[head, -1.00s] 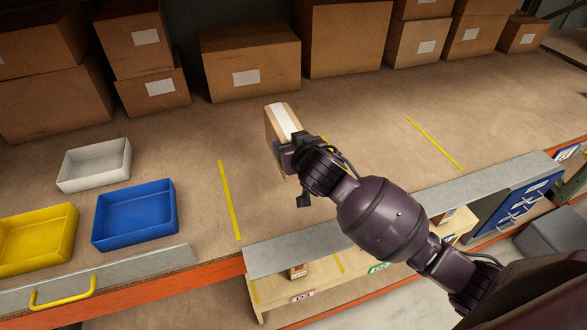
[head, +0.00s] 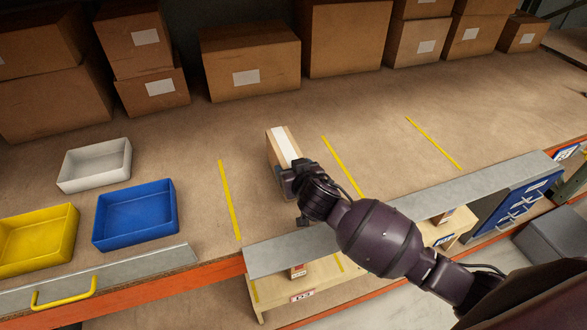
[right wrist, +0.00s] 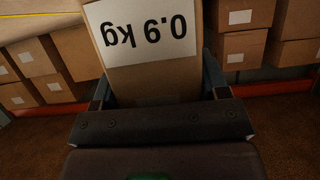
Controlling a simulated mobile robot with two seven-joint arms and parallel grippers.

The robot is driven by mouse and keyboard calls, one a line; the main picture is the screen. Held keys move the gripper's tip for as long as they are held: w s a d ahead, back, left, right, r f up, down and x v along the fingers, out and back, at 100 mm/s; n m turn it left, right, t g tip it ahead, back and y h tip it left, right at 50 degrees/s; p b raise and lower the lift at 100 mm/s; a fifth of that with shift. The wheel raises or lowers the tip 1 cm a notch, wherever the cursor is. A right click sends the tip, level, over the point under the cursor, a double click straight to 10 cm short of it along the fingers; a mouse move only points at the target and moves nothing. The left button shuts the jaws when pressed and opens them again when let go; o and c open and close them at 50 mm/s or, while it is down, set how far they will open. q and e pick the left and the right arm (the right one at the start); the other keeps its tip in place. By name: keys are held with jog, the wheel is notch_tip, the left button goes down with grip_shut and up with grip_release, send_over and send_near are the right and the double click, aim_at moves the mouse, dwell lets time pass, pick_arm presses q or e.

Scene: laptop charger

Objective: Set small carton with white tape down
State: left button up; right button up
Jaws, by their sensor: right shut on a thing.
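The small carton with white tape (head: 281,148) is in the head view, between two yellow lines on the brown worktop. A white strip runs along its top. My right gripper (head: 288,178) is shut on its near end. In the right wrist view, the carton (right wrist: 150,77) sits between the two fingers (right wrist: 158,92) and carries a white label reading 0.9 kg, upside down. The carton is at or very near the worktop; I cannot tell if its underside touches. My left gripper is not in view.
Large cartons (head: 250,62) line the back. A white tray (head: 95,165), a blue tray (head: 135,215) and a yellow tray (head: 35,240) stand at the left. The worktop (head: 380,150) right of the carton is clear. A metal strip (head: 480,187) edges the front.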

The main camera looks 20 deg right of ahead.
jog(key=o, duration=1.5)
jog(key=shift+f, duration=0.1)
jog(key=shift+o, duration=0.2)
jog(key=shift+s+r, duration=0.1)
jog(key=shift+r, duration=0.1)
jog(key=v, duration=1.1)
jog(key=shift+s+b, duration=0.4)
jog(key=shift+b, duration=0.05)
jog(key=shift+d, duration=0.1)
